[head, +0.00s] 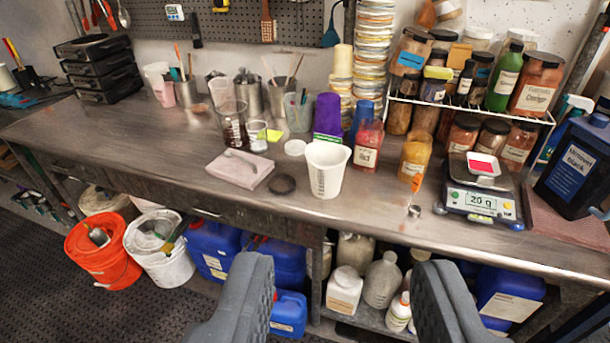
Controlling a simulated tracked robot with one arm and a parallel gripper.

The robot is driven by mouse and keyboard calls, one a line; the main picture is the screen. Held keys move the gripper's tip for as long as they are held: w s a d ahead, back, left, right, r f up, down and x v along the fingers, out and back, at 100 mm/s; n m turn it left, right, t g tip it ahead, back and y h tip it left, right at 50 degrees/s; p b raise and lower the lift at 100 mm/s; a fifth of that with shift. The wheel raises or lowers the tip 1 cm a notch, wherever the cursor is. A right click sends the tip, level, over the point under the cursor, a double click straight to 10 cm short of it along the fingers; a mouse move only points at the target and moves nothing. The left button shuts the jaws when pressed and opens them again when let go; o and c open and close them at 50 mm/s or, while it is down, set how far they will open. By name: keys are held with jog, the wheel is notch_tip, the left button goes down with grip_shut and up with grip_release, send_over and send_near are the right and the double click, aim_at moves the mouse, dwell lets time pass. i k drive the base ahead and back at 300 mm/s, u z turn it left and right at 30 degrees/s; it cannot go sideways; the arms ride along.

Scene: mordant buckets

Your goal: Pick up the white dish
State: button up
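A small white dish (484,156) sits on the pan of the digital scale (480,203) at the right of the bench. A bright pink patch shows on it; I cannot tell whether this is its contents or a paper. The scale display reads about 20 g. My gripper (345,266) is open and empty, with its two dark fingers spread wide at the bottom of the view. It is in front of the bench, below and left of the dish, and well apart from it. A flat white round disc (295,147) also lies mid-bench, beside the white beaker.
A white beaker (326,171), a red jar (367,146) and a yellow jar (415,157) stand left of the scale. A jar rack (470,106) is behind it, and a dark blue jug (577,167) right of it. A small metal weight (440,208) lies near the front edge.

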aim_at(484, 165)
jog(key=i, duration=1)
